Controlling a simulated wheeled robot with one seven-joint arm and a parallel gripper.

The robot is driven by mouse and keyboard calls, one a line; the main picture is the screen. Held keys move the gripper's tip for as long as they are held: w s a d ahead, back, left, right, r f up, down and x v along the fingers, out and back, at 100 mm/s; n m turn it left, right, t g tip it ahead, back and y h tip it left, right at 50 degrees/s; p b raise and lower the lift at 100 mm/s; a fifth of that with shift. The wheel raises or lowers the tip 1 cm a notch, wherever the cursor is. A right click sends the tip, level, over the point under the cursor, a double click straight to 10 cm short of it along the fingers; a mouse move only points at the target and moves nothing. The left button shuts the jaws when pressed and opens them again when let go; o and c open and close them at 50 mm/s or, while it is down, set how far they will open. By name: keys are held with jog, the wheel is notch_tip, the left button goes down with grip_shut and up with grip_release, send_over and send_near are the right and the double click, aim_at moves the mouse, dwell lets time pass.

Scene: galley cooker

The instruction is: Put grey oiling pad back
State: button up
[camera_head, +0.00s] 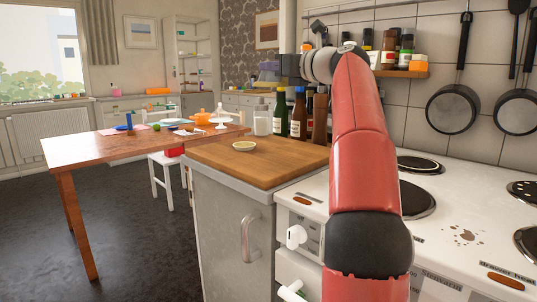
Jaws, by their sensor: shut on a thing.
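My gripper (281,70) is at the end of my raised red arm, high above the back of the wooden worktop and left of the spice shelf. It points left and is shut on a small greyish thing at its tips, which I take to be the grey oiling pad. The pad's outline blends into the background, so its shape is unclear. My arm hides part of the cooker and the wall.
Several bottles (298,113) and a white jar (263,120) stand at the worktop's back edge. The white cooker (455,215) with dark hotplates is at right. Pans (453,108) hang on the wall. A wooden table (110,148) with dishes stands at left. The worktop's front is clear.

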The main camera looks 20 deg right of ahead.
jog(key=shift+w, duration=0.35)
jog(key=shift+w+d+f, duration=0.1)
jog(key=shift+f, duration=0.25)
notch_tip(320, 180, down, 19)
jog(key=b, duration=0.2)
jog(key=shift+f+b, duration=0.1)
jog(key=shift+b, duration=0.25)
jog(key=shift+f, duration=0.1)
jog(key=o, duration=1)
jog(key=shift+r, duration=0.2)
jog(key=b+v, duration=0.1)
jog(key=v, duration=1.1)
jog(key=shift+s, duration=0.2)
